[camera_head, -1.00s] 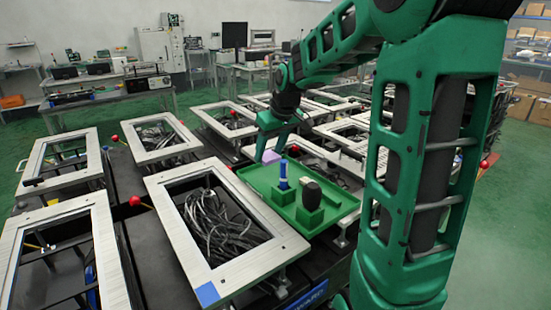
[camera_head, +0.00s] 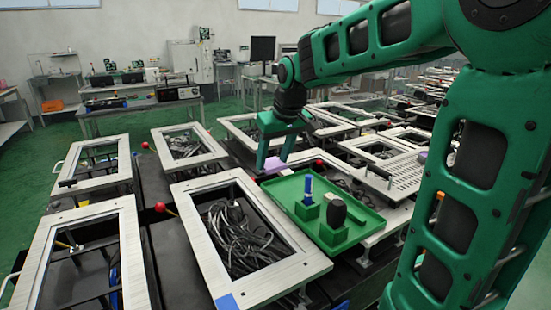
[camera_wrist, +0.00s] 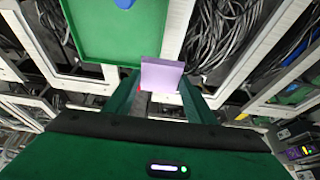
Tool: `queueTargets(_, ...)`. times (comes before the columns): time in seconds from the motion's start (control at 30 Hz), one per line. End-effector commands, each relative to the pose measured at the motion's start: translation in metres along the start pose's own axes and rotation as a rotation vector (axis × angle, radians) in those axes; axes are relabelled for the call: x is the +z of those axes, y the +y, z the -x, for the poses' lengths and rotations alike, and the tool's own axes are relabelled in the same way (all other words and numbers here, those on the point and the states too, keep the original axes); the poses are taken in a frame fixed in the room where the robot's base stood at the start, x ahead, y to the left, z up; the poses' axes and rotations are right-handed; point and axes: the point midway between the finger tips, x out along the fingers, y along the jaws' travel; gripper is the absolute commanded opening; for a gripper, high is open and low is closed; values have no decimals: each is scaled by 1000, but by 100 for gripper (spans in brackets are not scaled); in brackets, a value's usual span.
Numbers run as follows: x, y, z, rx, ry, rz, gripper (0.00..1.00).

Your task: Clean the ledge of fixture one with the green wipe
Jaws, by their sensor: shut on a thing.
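My gripper (camera_head: 273,166) is shut on a lavender block-like pad (camera_wrist: 162,76), seen upright between the fingers in the wrist view. In the head view the pad (camera_head: 275,164) shows at the fingertips, just beyond the back left corner of a green tray (camera_head: 365,233). I see no loose green wipe. Metal-framed fixtures stand in rows; the nearest middle one (camera_head: 203,255) has a blue patch (camera_head: 226,301) on its front corner. I cannot tell which is fixture one.
The tray holds a blue upright item (camera_head: 308,188) and a black rounded item (camera_head: 336,212) in green holders. Red-knobbed levers (camera_head: 160,207) (camera_head: 145,146) stand between the frames at left. Green floor is open at far left.

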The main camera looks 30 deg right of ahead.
Motion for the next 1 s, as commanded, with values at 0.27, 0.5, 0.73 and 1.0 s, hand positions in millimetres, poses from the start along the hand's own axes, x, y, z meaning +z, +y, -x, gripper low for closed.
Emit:
queueTargets(0.27, 0, 0, 0, 0, 0, 0, 32)
queueTargets(0.5, 1, 0, 2, 0, 91, -1, 32)
queueTargets(0.73, -1, 0, 3, 0, 161, 0, 32)
queueTargets(1.0, -1, 0, 3, 0, 160, 0, 32)
